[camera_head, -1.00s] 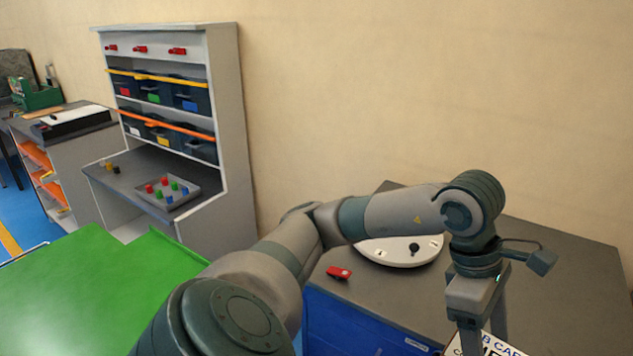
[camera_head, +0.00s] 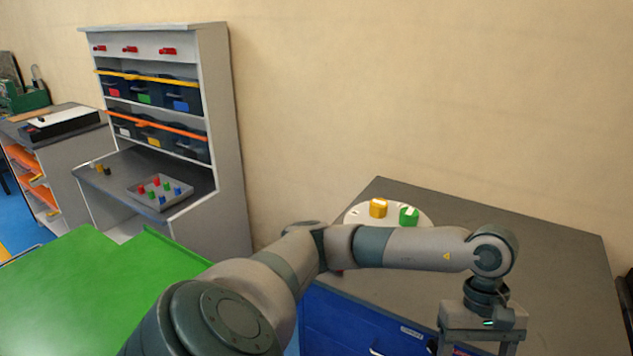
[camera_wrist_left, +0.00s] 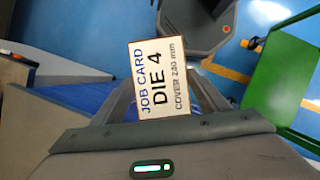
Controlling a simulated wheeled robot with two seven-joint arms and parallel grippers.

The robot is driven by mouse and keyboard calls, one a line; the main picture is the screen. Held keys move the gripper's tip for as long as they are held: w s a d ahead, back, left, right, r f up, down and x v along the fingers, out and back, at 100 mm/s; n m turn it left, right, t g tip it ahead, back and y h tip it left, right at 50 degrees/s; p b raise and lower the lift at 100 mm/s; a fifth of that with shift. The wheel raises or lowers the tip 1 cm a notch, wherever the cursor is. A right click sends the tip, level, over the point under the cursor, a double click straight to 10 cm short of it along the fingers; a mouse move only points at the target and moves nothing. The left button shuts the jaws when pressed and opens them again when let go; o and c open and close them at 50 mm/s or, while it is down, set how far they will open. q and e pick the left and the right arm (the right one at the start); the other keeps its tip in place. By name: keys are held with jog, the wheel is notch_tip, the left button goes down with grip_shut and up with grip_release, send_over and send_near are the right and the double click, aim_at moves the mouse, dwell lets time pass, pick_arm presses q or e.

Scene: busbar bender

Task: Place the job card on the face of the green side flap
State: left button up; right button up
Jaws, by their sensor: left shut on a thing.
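The job card (camera_wrist_left: 160,78) is a white card with a brown edge, reading "JOB CARD DIE 4". It shows in the left wrist view between the fingers of my left gripper (camera_wrist_left: 165,95), which is shut on it. In the head view my left gripper (camera_head: 478,348) points down at the bottom edge, in front of the blue cabinet; the card is out of frame there. A flat green surface (camera_head: 90,290) lies at the lower left, well away from the gripper. Green panels (camera_wrist_left: 285,75) also show at the right of the wrist view. I cannot tell which part is the side flap.
A blue cabinet (camera_head: 350,325) with a grey top (camera_head: 540,245) stands at centre right. A grey shelf unit (camera_head: 228,130) with bins stands behind the green surface.

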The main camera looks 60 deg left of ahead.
pick_arm(q)
notch_tip(320, 180, down, 12)
jog(key=s+m+g+y, duration=0.2)
jog(key=m+y, duration=0.1)
jog(key=m, duration=0.8)
jog(key=shift+s+r+m+y, duration=0.15)
jog(key=shift+s+m+y, duration=0.15)
jog(key=shift+m, duration=0.1)
jog(key=shift+d, duration=0.15)
